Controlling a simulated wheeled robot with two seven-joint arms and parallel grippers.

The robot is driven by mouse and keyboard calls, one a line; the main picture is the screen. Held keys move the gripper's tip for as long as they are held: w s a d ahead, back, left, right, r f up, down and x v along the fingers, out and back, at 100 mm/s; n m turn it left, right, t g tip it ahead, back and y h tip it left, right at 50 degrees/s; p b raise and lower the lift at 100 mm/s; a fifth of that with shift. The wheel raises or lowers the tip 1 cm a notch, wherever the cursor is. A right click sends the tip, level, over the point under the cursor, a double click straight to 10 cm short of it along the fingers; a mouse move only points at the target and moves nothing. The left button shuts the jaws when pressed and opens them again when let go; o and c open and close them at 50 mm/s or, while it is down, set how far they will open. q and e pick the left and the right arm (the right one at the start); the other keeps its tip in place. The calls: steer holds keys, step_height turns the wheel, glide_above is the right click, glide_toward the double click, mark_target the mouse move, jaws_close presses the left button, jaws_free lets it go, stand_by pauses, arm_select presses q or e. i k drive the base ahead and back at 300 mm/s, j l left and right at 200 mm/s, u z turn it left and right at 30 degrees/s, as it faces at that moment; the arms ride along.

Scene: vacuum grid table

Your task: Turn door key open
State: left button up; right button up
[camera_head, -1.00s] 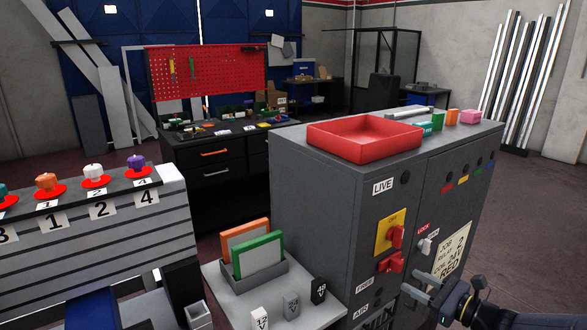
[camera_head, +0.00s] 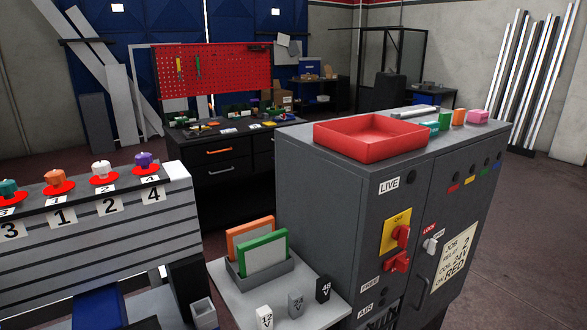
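The grey cabinet (camera_head: 330,190) stands at the right of the head view. On its door is a small light-grey key or knob (camera_head: 430,245), beside a red "LOCK" label (camera_head: 430,228). A second small label sits at its right, with text too small to read surely. The key's exact turn is hard to tell at this size. The door (camera_head: 456,188) looks flush with the cabinet front, with a dark handle (camera_head: 419,291) below the key. Neither of my grippers is in view.
A red switch (camera_head: 402,237) on a yellow plate and another red knob (camera_head: 397,262) are left of the key. A red tray (camera_head: 370,148) and small coloured blocks are on top. A side table (camera_head: 237,290) stands at the left. Floor right of the cabinet is clear.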

mark_target(430, 245)
steer(key=z, duration=1.25)
steer(key=i+l, duration=0.5)
steer(key=i+j, duration=0.15)
steer(key=i, duration=0.5)
steer(key=l+z, duration=0.05)
